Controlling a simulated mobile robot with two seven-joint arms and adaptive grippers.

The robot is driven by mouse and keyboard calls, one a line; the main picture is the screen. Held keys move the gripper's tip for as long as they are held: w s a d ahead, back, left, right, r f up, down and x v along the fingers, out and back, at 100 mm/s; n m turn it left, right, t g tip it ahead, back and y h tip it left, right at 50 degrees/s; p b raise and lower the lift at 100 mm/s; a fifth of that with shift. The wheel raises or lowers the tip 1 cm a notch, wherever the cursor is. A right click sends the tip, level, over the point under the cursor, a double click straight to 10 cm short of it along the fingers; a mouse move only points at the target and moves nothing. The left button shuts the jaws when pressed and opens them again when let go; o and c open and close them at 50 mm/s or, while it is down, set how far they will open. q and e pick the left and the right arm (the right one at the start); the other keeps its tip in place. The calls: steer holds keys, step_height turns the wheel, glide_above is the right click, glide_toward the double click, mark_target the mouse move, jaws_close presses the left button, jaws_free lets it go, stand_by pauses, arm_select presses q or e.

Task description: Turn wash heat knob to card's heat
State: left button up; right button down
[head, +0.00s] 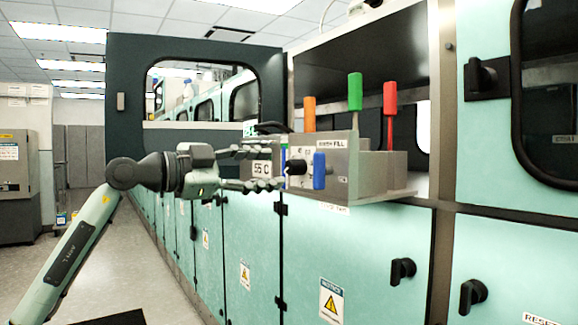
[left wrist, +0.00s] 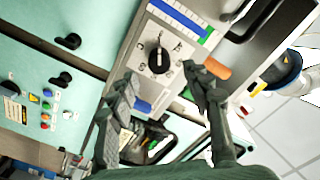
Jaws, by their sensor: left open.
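The heat knob (head: 296,167) is a small black knob on the grey panel marked wash fill. A white card (head: 262,168) reads "55 C" and is partly framed by my fingers. My left gripper (head: 278,168) is open and level with the knob, just to its left in the head view. In the left wrist view the open gripper (left wrist: 163,82) has the knob ahead, between its fingertips. My right gripper is not in view.
A blue handle (head: 319,171) is close to the right of the knob. Orange (head: 309,113), green (head: 355,92) and red (head: 390,100) handles stand upright above the panel. A dark framed door (head: 125,75) stands open behind.

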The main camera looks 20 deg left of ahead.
mark_target(289, 167)
arm_select(q)
steer(key=x, duration=0.5)
steer(key=shift+d+p, duration=0.1)
steer(key=shift+p, duration=0.25)
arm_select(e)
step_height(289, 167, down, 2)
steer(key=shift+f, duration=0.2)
arm_select(q)
jaws_close()
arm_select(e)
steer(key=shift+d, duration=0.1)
